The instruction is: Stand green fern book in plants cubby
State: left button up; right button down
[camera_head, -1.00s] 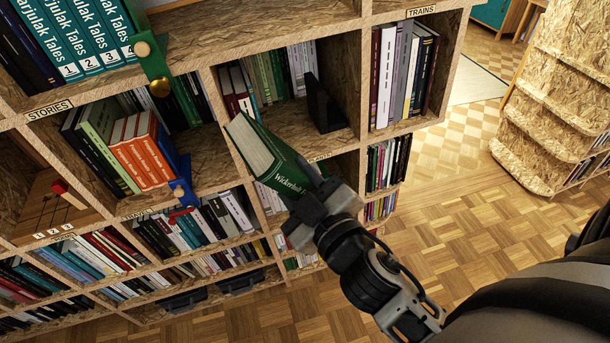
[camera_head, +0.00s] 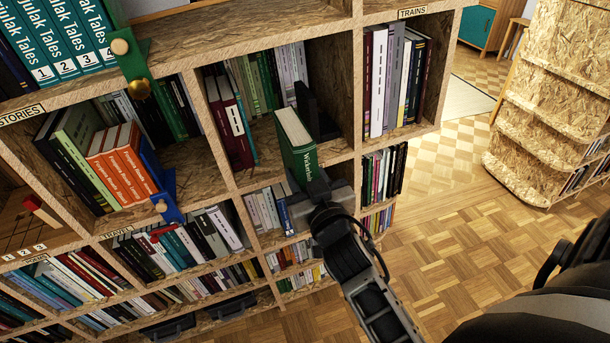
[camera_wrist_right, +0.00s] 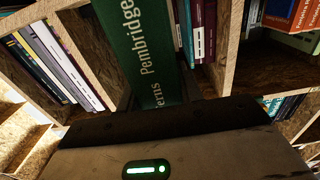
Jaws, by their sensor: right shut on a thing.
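The green book (camera_head: 298,145) is upright with its spine toward me and its pale page edges on top, at the open front of a middle cubby. It stands left of a black bookend (camera_head: 318,115) and right of a gap beside a few dark red and teal books (camera_head: 231,125). My right gripper (camera_head: 315,190) is shut on the lower part of its spine side. The cubby's label is hidden. My left gripper is not in view.
The cubby labelled TRAINS (camera_head: 400,85) holds several books to the right. Orange books (camera_head: 122,165) and a blue bookend (camera_head: 163,185) stand to the left. A green bookend (camera_head: 134,70) hangs over the upper shelf edge. Bare cubby floor (camera_head: 262,145) shows left of the green book.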

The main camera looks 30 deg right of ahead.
jog(key=shift+w+r, duration=0.1)
jog(key=shift+r, duration=0.05)
jog(key=shift+w+d+f, duration=0.15)
jog(key=shift+w+f, duration=0.1)
jog(key=shift+w, duration=0.3)
jog(key=shift+w, duration=0.1)
jog(key=shift+x, duration=2.7)
jog(key=b+x, duration=0.2)
jog(key=x, duration=0.5)
jog(key=shift+w, duration=0.35)
jog(key=shift+f, duration=0.15)
